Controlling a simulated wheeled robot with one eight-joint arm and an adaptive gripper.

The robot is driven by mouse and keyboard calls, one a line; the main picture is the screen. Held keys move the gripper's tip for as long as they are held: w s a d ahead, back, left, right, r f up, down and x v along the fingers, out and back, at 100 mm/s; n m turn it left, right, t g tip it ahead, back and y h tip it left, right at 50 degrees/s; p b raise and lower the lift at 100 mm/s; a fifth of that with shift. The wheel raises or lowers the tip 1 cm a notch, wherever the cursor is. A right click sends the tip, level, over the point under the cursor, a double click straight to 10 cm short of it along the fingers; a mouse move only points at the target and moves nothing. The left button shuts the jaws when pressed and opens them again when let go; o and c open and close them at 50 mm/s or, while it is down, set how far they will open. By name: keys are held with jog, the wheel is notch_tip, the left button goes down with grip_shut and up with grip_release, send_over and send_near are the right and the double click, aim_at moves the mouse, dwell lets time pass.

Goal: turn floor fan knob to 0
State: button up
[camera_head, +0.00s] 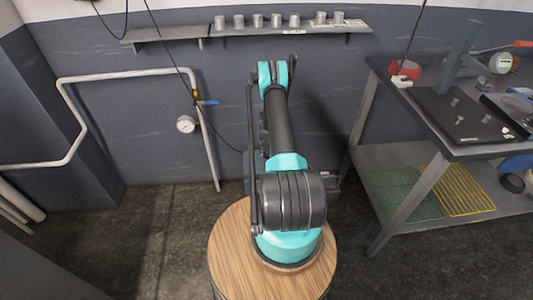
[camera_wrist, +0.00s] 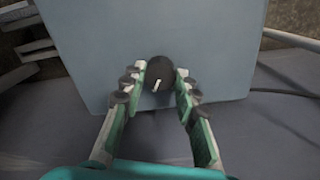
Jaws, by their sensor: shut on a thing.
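The floor fan's control knob (camera_wrist: 159,72) is dark and round with a pale pointer line, in the upper middle of the wrist view. It sits on a flat grey-blue panel (camera_wrist: 215,50). My gripper (camera_wrist: 158,80) is at the knob, with one finger on each side, shut on it. The pointer line runs nearly upright, leaning a little. No number marks can be read around the knob. In the head view my own arm hides the knob and most of the fan.
A metal workbench (camera_head: 471,150) with tools stands at the right. A wall shelf (camera_head: 290,29) holds several small metal cylinders. A white pipe with a gauge (camera_head: 186,124) runs along the wall at left. The floor (camera_head: 170,240) at left is clear.

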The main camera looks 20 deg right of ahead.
jog(key=n, duration=0.5)
jog(key=shift+n, duration=0.3)
jog(key=n, duration=1.3)
jog(key=shift+a+n, duration=0.1)
jog(key=shift+n, duration=0.2)
jog(key=o, duration=1.2)
jog(key=shift+c, duration=0.2)
jog(key=shift+r, duration=0.1)
